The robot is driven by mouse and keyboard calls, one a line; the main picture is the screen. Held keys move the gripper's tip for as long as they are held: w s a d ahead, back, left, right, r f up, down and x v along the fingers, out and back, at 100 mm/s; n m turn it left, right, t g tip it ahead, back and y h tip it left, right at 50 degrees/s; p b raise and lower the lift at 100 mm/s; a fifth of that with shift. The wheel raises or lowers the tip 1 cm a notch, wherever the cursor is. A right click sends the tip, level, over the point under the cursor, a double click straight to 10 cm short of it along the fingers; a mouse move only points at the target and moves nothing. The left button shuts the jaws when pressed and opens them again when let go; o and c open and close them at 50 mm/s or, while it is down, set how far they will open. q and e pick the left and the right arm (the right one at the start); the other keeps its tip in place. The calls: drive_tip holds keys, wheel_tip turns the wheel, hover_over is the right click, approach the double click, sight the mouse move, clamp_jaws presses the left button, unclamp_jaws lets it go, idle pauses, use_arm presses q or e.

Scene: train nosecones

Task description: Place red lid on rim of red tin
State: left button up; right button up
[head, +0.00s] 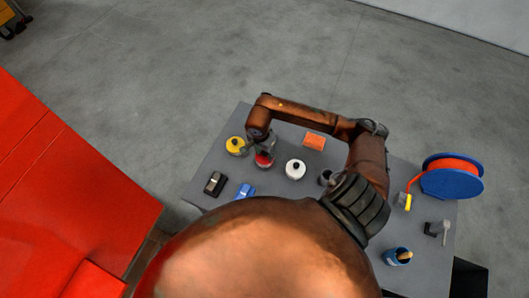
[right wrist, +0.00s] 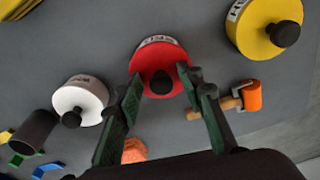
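The red tin (head: 264,160) stands on the grey table between a yellow tin (head: 236,146) and a white tin (head: 295,169). In the right wrist view the red lid (right wrist: 160,58) with its black knob faces the camera, with the labelled tin side (right wrist: 157,40) showing at its edge. Lid and tin overlap; I cannot tell how exactly the lid sits on the rim. My right gripper (right wrist: 160,82) is open, its fingers apart on either side of the knob, above the red lid. It also shows over the red tin in the head view (head: 262,148). My left gripper is not in view.
A dark cup (head: 325,177), an orange block (head: 314,141) and a blue cable reel (head: 452,177) stand to the right. A black object (head: 214,183) and a blue one (head: 244,190) lie nearer.

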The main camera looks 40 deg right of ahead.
sight(262, 158)
drive_tip(key=shift+w+r, duration=0.1)
drive_tip(key=shift+r, duration=0.3)
wheel_tip(262, 158, up, 11)
drive_tip(key=a+b, duration=0.1)
drive_tip(key=b, duration=0.1)
drive_tip(key=shift+s+a+r, duration=0.2)
